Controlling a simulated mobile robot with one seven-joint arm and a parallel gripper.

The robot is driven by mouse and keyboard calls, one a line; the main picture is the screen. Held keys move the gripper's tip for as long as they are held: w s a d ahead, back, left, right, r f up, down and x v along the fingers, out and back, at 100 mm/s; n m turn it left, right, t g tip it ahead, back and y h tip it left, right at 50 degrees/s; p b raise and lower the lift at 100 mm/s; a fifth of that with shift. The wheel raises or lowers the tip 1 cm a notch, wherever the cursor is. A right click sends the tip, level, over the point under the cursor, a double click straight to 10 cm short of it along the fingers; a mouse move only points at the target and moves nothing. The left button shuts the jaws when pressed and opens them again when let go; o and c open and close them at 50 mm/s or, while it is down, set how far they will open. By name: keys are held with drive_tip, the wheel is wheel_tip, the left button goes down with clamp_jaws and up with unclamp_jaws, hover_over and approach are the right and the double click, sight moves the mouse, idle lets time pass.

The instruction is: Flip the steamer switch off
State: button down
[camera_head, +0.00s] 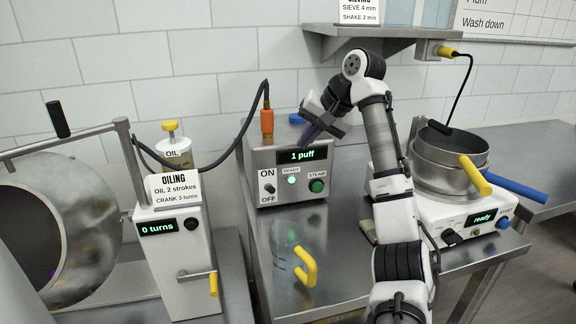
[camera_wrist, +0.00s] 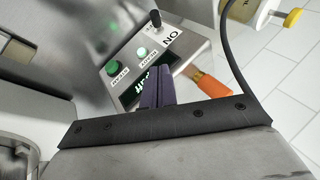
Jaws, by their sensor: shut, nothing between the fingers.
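The steamer (camera_head: 255,160) is a grey metal box whose display reads "1 puff". Its small dark toggle switch (camera_head: 269,188) sits between the ON and OFF labels on the left of the front; I cannot tell for certain which way the lever leans. In the wrist view the switch (camera_wrist: 155,20) stands near the top edge beside the ON label. My gripper (camera_head: 308,135) is shut and empty, in front of the steamer's upper right, apart from the switch. Its dark purple fingers (camera_wrist: 157,92) cover part of the display in the wrist view.
A green STEAM button (camera_head: 317,186) and a lit READY lamp (camera_head: 292,180) are right of the switch. An orange plug (camera_head: 267,122) with a black hose is on top. A yellow handle (camera_head: 306,266) stands in front. The oiling unit (camera_head: 180,255) is left, the sieve (camera_head: 447,165) right.

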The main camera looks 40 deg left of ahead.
sight(270, 190)
drive_tip(key=s+p+x, duration=0.1)
drive_tip(key=x, duration=0.7)
drive_tip(key=s+d+p+x, duration=0.1)
drive_tip(key=x, duration=0.3)
drive_tip(key=shift+s+f+p, duration=0.3)
drive_tip(key=shift+f+p, duration=0.05)
drive_tip(key=shift+f, duration=0.25)
drive_tip(key=shift+s+d+f+t+y+b, duration=0.15)
drive_tip(key=shift+f+t+y+b, duration=0.2)
drive_tip(key=shift+b, duration=0.25)
drive_tip(key=f+t+y+b, duration=0.1)
drive_tip(key=s+d+f+n+y+b, duration=0.1)
drive_tip(key=shift+s+d+f+t+y, duration=0.1)
drive_tip(key=shift+d+f+t+y, duration=0.05)
drive_tip(key=shift+t+y, duration=0.2)
